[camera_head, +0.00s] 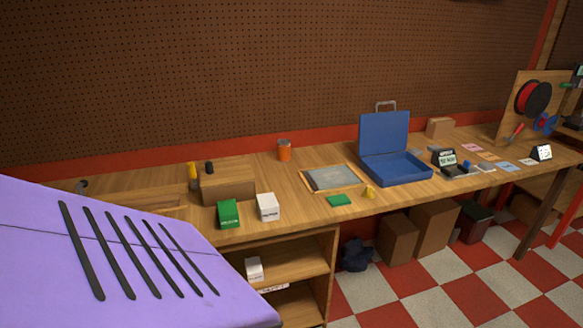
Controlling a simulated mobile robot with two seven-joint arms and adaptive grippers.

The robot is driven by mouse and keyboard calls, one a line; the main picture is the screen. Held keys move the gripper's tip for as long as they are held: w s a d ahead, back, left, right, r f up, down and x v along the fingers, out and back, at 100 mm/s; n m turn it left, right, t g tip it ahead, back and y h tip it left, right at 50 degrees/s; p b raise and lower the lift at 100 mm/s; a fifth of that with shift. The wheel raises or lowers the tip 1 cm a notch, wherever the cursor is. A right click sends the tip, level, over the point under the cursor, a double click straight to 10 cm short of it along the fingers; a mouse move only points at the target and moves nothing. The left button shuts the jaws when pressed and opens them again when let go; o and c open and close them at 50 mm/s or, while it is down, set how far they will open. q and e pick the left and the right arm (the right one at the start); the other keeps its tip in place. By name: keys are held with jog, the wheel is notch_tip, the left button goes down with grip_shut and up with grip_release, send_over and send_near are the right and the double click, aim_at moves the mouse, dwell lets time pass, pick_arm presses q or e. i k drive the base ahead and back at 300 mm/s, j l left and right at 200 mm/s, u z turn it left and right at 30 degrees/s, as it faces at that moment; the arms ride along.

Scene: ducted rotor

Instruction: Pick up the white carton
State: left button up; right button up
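A small white carton (267,207) stands upright on the wooden workbench, near its front edge. It is just right of a green carton (228,214) and in front of a brown cardboard box (228,184). A second, smaller white carton (254,268) sits on the shelf below the bench top. Neither of my grippers shows in the head view, so I cannot see whether they are open or shut. Nothing is seen touching either white carton.
The workbench (240,236) runs along a pegboard wall. It holds an orange can (284,150), a framed panel (334,178), a green pad (339,200) and an open blue case (402,168). The lower left view is blocked close up.

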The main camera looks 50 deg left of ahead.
aim_at(268, 206)
jog(key=i+j+u, duration=0.1)
jog(key=i+u, duration=0.75)
jog(key=i+l+u, duration=0.2)
jog(key=u, duration=0.2)
jog(key=i, duration=0.1)
